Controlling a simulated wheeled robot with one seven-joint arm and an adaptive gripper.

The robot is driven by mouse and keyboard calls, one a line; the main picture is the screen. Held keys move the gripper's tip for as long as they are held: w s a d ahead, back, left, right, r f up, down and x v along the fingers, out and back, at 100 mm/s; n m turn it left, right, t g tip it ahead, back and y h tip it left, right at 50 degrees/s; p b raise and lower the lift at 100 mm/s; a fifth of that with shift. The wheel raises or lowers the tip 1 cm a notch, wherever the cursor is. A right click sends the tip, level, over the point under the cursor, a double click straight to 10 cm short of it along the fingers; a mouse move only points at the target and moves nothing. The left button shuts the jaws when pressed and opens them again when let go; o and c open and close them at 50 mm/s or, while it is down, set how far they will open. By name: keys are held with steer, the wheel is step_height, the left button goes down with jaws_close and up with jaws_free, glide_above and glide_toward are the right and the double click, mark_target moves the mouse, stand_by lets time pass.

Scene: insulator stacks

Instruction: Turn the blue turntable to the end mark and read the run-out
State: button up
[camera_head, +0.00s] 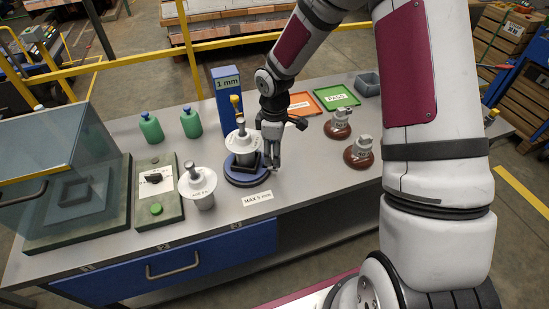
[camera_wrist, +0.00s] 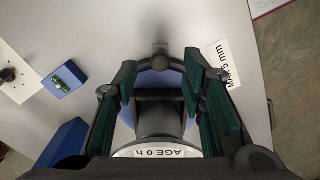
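The blue turntable (camera_head: 247,181) stands near the table's front edge. A white disc insulator (camera_head: 242,141) with a grey metal cap sits on it in a dark cradle. In the wrist view the disc bears an "AGE 0 h" label (camera_wrist: 168,152). A blue gauge post (camera_head: 227,96) marked "1 mm" stands just behind, with a yellow-topped part near the stack. My gripper (camera_head: 273,168) points down at the turntable's right side. In the wrist view its green-padded fingers (camera_wrist: 160,92) are spread, with dark cradle parts and blue turntable between them. I cannot tell contact. I cannot make out the end mark.
A "MAX 5 mm" card (camera_head: 258,198) lies in front. Another white insulator (camera_head: 199,187) and a switch panel (camera_head: 158,190) stand left, beside a clear-walled box (camera_head: 60,160). Two green bottles (camera_head: 151,127) stand behind. Brown insulators (camera_head: 359,154) and a green "PASS" tray (camera_head: 337,96) are right.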

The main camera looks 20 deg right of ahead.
steer(key=shift+f, duration=1.45)
jaws_close()
